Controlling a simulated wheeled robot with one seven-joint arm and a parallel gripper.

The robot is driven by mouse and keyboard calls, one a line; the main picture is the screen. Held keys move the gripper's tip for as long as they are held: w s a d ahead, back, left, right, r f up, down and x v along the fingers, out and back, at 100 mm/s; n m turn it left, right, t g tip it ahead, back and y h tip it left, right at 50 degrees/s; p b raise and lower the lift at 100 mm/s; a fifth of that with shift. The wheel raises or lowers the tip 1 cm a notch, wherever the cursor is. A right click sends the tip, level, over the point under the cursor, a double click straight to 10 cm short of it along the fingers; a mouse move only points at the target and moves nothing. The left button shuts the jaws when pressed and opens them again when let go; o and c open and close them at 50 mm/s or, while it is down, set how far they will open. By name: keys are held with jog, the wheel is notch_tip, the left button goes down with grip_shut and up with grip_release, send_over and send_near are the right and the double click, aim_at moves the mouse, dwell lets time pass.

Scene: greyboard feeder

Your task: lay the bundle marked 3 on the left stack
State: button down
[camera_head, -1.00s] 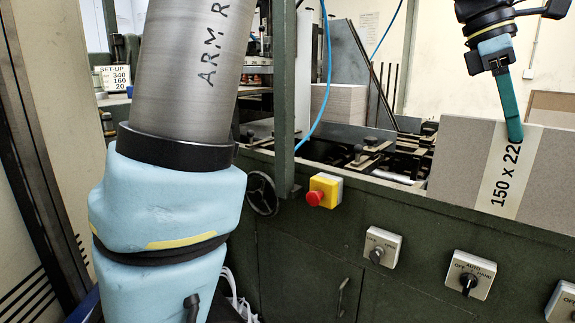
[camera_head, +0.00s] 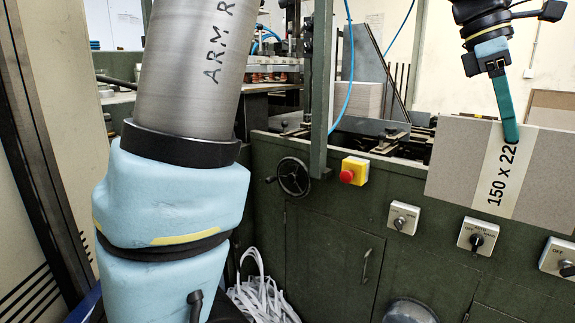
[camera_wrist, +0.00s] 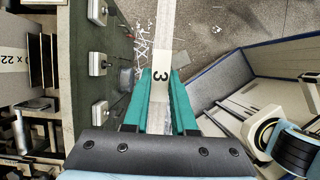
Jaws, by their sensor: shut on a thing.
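My gripper (camera_head: 510,132) is at the upper right of the head view, its teal finger pointing down over the top edge of a greyboard bundle (camera_head: 455,165). The bundle has a pale band reading "150 x 220", its end partly hidden by the finger. In the wrist view both teal fingers (camera_wrist: 160,76) are shut on the bundle, whose banded edge (camera_wrist: 162,50) shows the mark 3. The bundle hangs upright in front of the green machine. A grey board stack (camera_head: 366,100) stands behind the machine's post; I cannot tell whether it is the left stack.
The green machine (camera_head: 330,240) has a handwheel (camera_head: 293,177), a red stop button (camera_head: 347,175) and switch boxes (camera_head: 478,237) on its front. A brown board (camera_head: 550,107) stands behind the bundle. White strapping (camera_head: 262,298) lies on the floor.

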jog(key=w+a+f+m+g+y+p, duration=0.1)
jog(key=w+a+f+m, duration=0.1)
jog(key=w+a+f, duration=0.75)
jog(key=w+a+f+m, duration=0.2)
jog(key=w+a+f, duration=0.4)
jog(key=w+f, duration=0.65)
jog(key=s+a+f+m+y, duration=0.1)
jog(key=a+f+m, duration=0.2)
jog(key=a+f, duration=0.8)
jog(key=s+a+f+m+y+p, duration=0.1)
jog(key=s+a+f+m, duration=0.1)
jog(key=a+f, duration=1)
jog(key=a+m, duration=0.1)
jog(key=a, duration=0.4)
jog(key=shift+s+f+g+y, duration=0.2)
jog(key=shift+f+g+y, duration=0.1)
jog(key=shift+d, duration=0.1)
